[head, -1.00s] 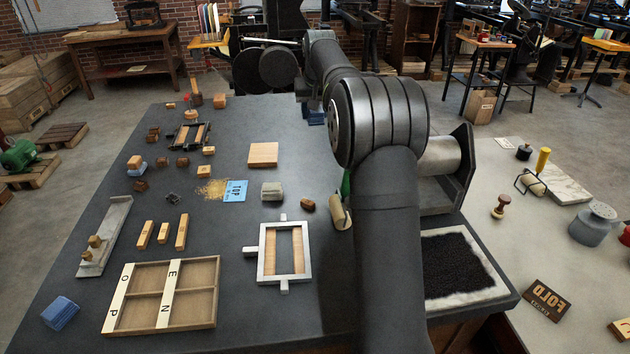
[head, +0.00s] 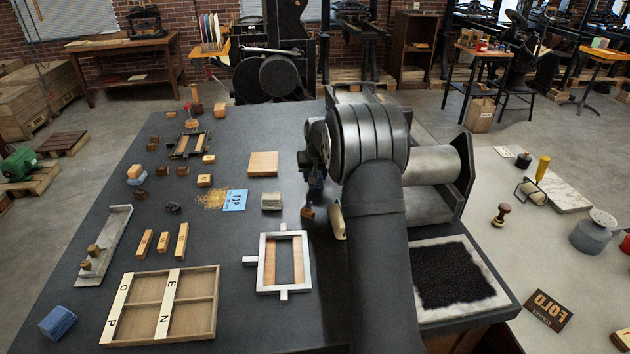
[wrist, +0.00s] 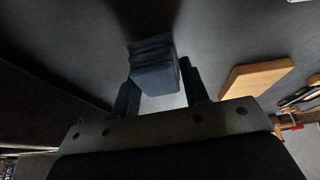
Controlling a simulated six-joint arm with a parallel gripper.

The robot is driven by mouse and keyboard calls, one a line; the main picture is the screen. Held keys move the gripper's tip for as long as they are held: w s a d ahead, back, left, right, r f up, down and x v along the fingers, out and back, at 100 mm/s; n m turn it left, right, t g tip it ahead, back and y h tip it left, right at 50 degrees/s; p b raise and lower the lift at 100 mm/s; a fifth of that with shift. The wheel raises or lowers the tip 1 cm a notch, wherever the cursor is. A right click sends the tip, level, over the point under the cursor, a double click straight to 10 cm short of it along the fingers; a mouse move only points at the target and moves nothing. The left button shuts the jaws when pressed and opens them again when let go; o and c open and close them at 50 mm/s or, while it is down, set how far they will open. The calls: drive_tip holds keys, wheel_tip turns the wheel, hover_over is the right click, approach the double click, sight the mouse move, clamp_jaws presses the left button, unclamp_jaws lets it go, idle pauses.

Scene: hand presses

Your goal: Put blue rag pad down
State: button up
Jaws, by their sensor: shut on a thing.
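The blue rag pad (wrist: 152,70) is a folded, layered dark blue block in the wrist view. It sits between the two fingers of my gripper (wrist: 160,90), which is shut on it. In the head view my gripper (head: 315,190) points down over the right part of the dark table, beside a small brown block (head: 307,213). The pad is mostly lost in the dark of my gripper in that view. I cannot tell whether its underside touches the table.
A wooden square block (head: 263,164) lies left of my gripper. A grey stone-like block (head: 271,201) and a metal frame (head: 283,262) lie nearer. The press bed (head: 428,205) stands right of my arm. Another blue folded pad (head: 58,321) lies front left.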

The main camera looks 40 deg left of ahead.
drive_tip(key=shift+f, duration=0.95)
drive_tip(key=shift+f, duration=0.2)
drive_tip(key=o, duration=1)
drive_tip(key=shift+c, duration=0.2)
drive_tip(key=shift+r, duration=0.1)
drive_tip(key=v, duration=1.2)
drive_tip(key=shift+r, duration=0.1)
